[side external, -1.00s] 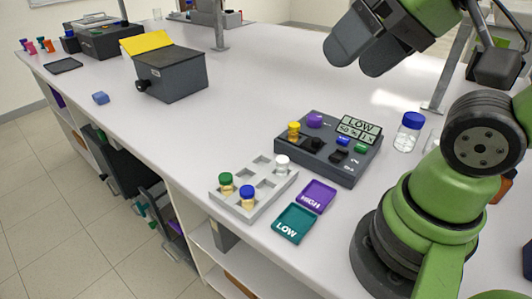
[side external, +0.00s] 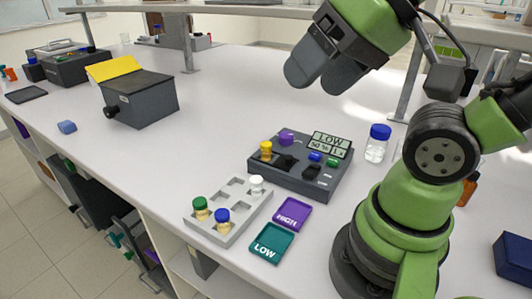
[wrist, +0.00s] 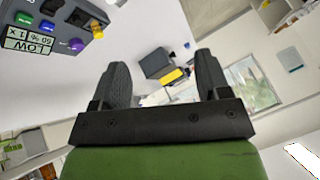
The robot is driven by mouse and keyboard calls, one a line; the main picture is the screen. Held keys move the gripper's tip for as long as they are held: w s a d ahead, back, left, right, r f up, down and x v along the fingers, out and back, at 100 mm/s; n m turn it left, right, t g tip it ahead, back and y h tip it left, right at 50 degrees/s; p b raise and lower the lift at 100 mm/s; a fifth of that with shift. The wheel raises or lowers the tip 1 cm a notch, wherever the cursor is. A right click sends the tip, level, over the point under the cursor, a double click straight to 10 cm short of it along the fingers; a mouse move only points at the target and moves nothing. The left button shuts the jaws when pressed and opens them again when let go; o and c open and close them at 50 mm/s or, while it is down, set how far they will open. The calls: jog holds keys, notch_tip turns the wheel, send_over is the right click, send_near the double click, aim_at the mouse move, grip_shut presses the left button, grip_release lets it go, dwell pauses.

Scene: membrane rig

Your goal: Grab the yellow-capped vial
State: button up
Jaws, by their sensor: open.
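In the wrist view the vial (wrist: 97,27) shows at the device's edge, at the upper left. My gripper (side external: 311,82) is open and empty, held well above the bench, up and to the right of the vial in the side view. In the wrist view the two fingers of my gripper (wrist: 163,76) stand wide apart, with the vial outside them to the left.
A grey rack (side external: 230,212) holds green-, blue- and white-capped vials. Purple HIGH (side external: 292,214) and teal LOW (side external: 271,243) trays lie beside it. A blue-capped bottle (side external: 376,145) stands right of the device. A grey box with a yellow lid (side external: 140,100) stands farther back. The mid-bench is clear.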

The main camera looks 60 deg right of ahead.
jog(key=shift+c, duration=0.9)
jog(key=shift+w, duration=0.1)
